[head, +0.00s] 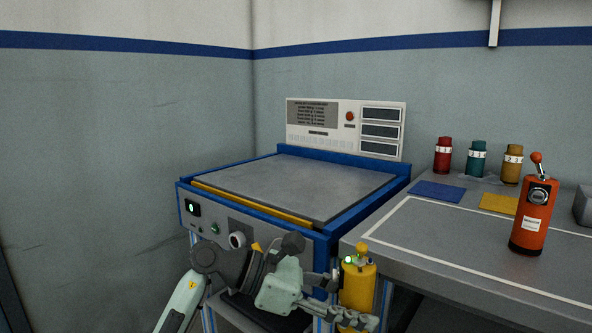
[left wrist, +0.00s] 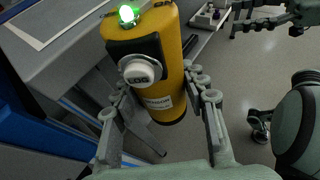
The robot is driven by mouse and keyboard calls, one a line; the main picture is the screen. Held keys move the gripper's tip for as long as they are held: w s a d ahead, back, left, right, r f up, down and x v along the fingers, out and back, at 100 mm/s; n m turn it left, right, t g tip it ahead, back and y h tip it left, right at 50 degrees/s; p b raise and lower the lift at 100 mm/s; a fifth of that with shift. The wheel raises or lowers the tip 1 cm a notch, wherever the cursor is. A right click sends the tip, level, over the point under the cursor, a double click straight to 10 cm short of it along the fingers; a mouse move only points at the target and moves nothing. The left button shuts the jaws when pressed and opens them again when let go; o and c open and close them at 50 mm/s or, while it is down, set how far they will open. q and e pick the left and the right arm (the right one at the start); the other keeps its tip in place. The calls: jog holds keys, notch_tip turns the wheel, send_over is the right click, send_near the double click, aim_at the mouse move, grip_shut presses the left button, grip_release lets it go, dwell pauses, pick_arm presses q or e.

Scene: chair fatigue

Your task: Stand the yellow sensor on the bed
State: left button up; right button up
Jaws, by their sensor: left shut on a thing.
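The yellow sensor (head: 357,284) is a yellow cylinder with a small knob and a lit green light on top. My left gripper (head: 345,302) is shut on it and holds it upright in front of the bench edge. In the left wrist view the sensor (left wrist: 158,60) sits between the two fingers of my left gripper (left wrist: 160,105), with a dark panel and white knob on its side. The bed (head: 305,184) is a flat grey plate inside a blue frame, left of and beyond the gripper, and looks empty.
A grey bench (head: 430,238) stands right of the bed. On it are an orange cylinder (head: 533,215) with a red knob, a blue mat (head: 437,191), a yellow mat (head: 499,203) and red, teal and amber bottles (head: 477,158) at the back. A display panel (head: 345,128) stands behind the bed.

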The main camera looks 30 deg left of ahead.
pick_arm(q)
jog(key=shift+r+p, duration=0.3)
jog(key=shift+r, duration=0.3)
jog(key=shift+a+f+b, duration=0.1)
jog(key=shift+f+b, duration=0.2)
pick_arm(e)
jog(key=shift+s+d+f+g, duration=0.2)
jog(key=shift+f+g, duration=0.1)
jog(key=shift+f, duration=0.25)
jog(key=shift+s+d+f+g, duration=0.2)
jog(key=shift+f+g, duration=0.1)
jog(key=shift+f, duration=0.2)
jog(key=shift+a, duration=0.1)
